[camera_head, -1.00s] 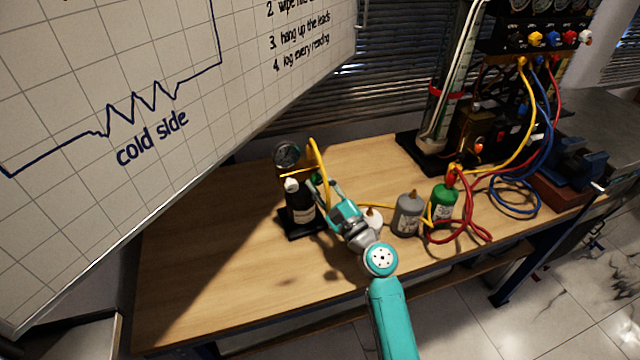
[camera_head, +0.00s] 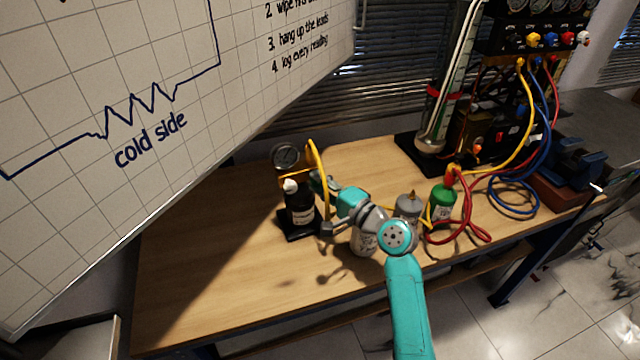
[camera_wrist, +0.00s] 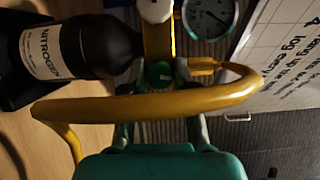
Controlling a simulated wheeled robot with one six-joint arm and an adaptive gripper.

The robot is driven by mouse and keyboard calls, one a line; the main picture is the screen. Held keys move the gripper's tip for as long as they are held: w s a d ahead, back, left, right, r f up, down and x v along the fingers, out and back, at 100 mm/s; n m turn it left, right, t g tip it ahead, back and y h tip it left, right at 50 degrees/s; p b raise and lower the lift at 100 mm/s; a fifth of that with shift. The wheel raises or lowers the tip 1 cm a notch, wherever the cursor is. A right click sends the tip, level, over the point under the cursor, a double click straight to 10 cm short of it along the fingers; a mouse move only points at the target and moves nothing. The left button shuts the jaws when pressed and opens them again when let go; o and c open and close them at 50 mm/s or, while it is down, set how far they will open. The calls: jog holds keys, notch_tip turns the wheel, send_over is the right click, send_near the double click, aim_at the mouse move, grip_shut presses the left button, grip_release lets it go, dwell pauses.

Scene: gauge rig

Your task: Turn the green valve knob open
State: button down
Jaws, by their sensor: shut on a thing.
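The green valve knob (camera_wrist: 158,73) shows in the wrist view beside a yellow fitting at the neck of a black bottle labelled NITROGEN (camera_wrist: 75,50). My gripper (camera_wrist: 157,82) has one finger on each side of the knob and is shut on it. In the head view my gripper (camera_head: 322,183) reaches the upper right of the dark bottle (camera_head: 300,212), and the knob is hidden behind the fingers. A round gauge (camera_head: 286,157) sits above the bottle; it also shows in the wrist view (camera_wrist: 208,16). A yellow hose (camera_wrist: 150,105) loops across the fingers in the wrist view.
A white bottle (camera_head: 363,240) stands under my wrist. The wooden bench (camera_head: 220,270) is clear at left. A whiteboard (camera_head: 150,90) hangs over the left.

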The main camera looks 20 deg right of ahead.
jog(key=shift+a+n+g, duration=0.1)
jog(key=shift+n+g, duration=0.2)
jog(key=shift+n, duration=0.7)
jog(key=c, duration=0.9)
grip_release()
jog(key=v, duration=1.2)
jog(key=shift+a+r, duration=0.1)
jog(key=shift+r, duration=0.1)
